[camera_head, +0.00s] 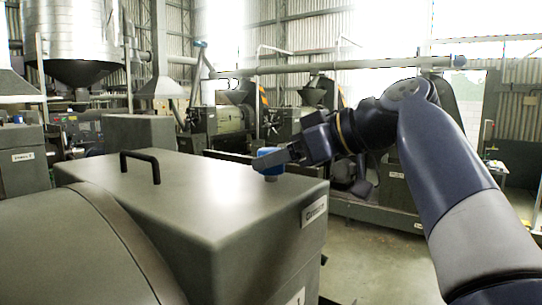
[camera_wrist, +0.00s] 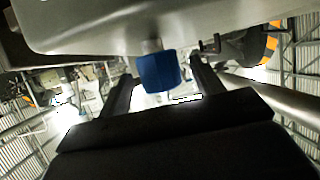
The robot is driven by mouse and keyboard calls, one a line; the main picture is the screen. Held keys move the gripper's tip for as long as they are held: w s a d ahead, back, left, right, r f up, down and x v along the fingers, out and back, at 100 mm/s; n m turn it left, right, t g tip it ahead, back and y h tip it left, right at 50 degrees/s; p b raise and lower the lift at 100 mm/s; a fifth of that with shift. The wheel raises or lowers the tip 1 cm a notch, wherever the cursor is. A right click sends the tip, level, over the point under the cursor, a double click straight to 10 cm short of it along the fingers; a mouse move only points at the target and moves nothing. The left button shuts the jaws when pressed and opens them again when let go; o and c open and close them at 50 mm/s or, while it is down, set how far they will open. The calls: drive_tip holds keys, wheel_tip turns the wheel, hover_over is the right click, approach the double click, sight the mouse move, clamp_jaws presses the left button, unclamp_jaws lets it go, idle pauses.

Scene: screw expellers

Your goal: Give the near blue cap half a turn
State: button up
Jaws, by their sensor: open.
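The near blue cap (camera_head: 268,161) sits on a short pale neck on top of the grey machine housing (camera_head: 205,196), near its far right corner. In the wrist view the blue cap (camera_wrist: 158,72) hangs in the middle, with the housing along the top of the picture. My gripper (camera_head: 284,158) reaches in from the right at cap height. In the wrist view my gripper (camera_wrist: 160,82) is open, with one finger on each side of the cap and a visible gap on both sides. In the head view a finger hides part of the cap.
A black handle (camera_head: 140,166) stands on the housing, left of the cap. A large rounded grey cover (camera_head: 75,250) fills the lower left. Other screw expellers (camera_head: 222,121) stand behind. Open floor (camera_head: 372,262) lies right of the housing.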

drive_tip(key=shift+x, duration=1.05)
drive_tip(key=shift+c, duration=0.4)
